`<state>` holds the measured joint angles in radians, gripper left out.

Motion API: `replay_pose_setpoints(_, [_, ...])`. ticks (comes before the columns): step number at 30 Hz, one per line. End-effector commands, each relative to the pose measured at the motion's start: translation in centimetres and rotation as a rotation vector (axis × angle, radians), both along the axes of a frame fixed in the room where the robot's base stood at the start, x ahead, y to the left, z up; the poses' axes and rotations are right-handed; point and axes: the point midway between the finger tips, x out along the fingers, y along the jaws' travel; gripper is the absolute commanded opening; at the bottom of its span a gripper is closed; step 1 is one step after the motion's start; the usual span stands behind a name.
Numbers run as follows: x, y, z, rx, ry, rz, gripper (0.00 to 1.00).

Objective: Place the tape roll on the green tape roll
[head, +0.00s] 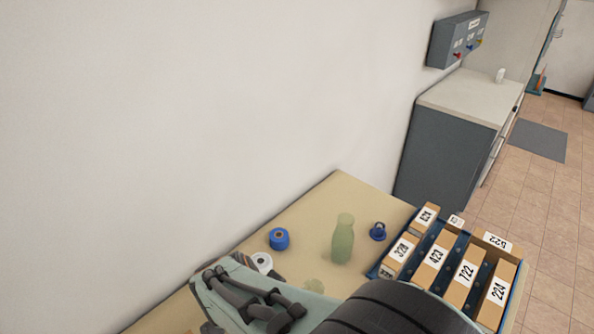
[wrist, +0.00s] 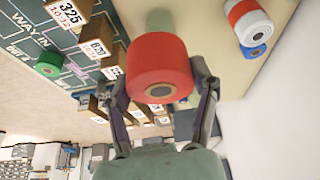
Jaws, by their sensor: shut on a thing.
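My gripper (wrist: 160,85) is shut on a red tape roll (wrist: 150,62), with one finger on each side of it in the wrist view. The red roll's end with its dark core hole faces the camera. The green tape roll (wrist: 48,64) is at the left of the wrist view, on a dark green board with white lettering. It is apart from the held roll. In the head view my arm covers the bottom middle, and I cannot make out the red or the green roll.
A pale green bottle (head: 343,240) stands on the tan table (head: 316,208). A blue tape roll (head: 279,239), a white roll (head: 262,262) and a small blue object (head: 378,231) are near it. Numbered boxes (head: 433,258) fill a rack at right. A red-and-white roll (wrist: 248,20) shows too.

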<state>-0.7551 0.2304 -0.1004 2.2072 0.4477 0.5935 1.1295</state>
Motion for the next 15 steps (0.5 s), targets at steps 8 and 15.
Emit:
replay_pose_setpoints(8, [-2.3, -16.3, 0.2, -0.001, 0.001, -0.857, 0.22])
replay_pose_setpoints(15, [-7.9, -24.1, 0.4, -0.002, 0.001, -1.410, 0.22])
